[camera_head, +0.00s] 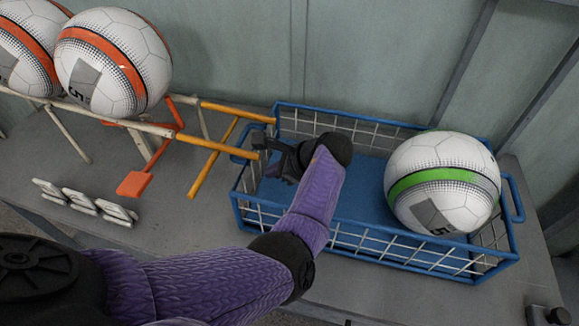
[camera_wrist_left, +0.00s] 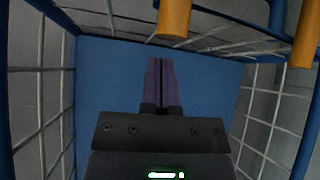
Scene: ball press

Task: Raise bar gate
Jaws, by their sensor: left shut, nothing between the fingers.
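The yellow bar gate (camera_head: 237,112) stands at the basket's left end, with one bar reaching over the basket rim and another (camera_head: 213,158) slanting down to the left. Two yellow bar ends show at the top of the left wrist view, one near the middle (camera_wrist_left: 174,18) and one at the right (camera_wrist_left: 306,38). My left gripper (camera_head: 262,150) is over the left end of the blue basket (camera_head: 376,250), close by the bar ends. Its purple fingers (camera_wrist_left: 161,82) are together and empty, apart from the bars in the wrist view. My right gripper does not show.
A green-striped ball (camera_head: 443,185) sits in the basket's right part. Two orange-striped balls (camera_head: 113,62) (camera_head: 25,50) rest on the white rails at upper left. A red lever with a flat pad (camera_head: 134,184) and several white pieces (camera_head: 80,202) are at left.

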